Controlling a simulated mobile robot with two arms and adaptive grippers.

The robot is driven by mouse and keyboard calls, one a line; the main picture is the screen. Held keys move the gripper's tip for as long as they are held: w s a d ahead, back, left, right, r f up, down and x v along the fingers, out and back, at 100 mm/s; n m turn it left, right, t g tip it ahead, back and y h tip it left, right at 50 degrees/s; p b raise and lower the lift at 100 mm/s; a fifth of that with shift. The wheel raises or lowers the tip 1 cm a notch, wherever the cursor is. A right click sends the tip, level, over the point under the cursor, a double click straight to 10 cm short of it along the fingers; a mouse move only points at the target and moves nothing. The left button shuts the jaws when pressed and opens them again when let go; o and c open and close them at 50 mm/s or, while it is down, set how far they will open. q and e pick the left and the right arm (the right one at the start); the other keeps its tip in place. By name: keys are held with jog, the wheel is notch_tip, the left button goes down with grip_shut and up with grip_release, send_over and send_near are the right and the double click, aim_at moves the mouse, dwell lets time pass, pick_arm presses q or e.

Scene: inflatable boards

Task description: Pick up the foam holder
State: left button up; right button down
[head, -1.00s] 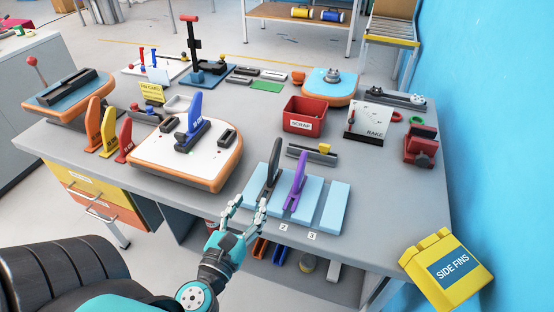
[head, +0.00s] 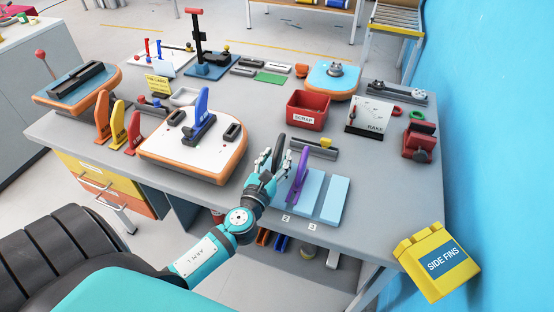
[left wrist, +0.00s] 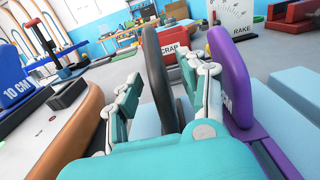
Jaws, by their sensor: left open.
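The pale blue foam holder (head: 335,200) lies near the table's front edge as several strips beside the labels 2 and 3. A dark grey fin (head: 277,150) and a purple fin (head: 299,172) stand upright at it. My left gripper (head: 265,162) is open over the left part of the holder and hides it. In the left wrist view the open fingers (left wrist: 165,80) are on either side of the dark fin (left wrist: 158,75), with the purple fin (left wrist: 232,75) just right of the right finger. Finger contact cannot be told. My right gripper is not in view.
A white board with an orange rim (head: 165,152) and a blue fin lies to the left. A red SCRAP bin (head: 306,112) and a grey bar with a yellow block (head: 318,150) are behind. A yellow SIDE FINS box (head: 436,262) is at the right front.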

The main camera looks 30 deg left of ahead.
pick_arm(q)
jog(key=shift+w+a, duration=0.1)
jog(key=shift+w, duration=0.3)
jog(key=shift+s, duration=0.1)
jog(key=shift+c, duration=0.2)
grip_shut()
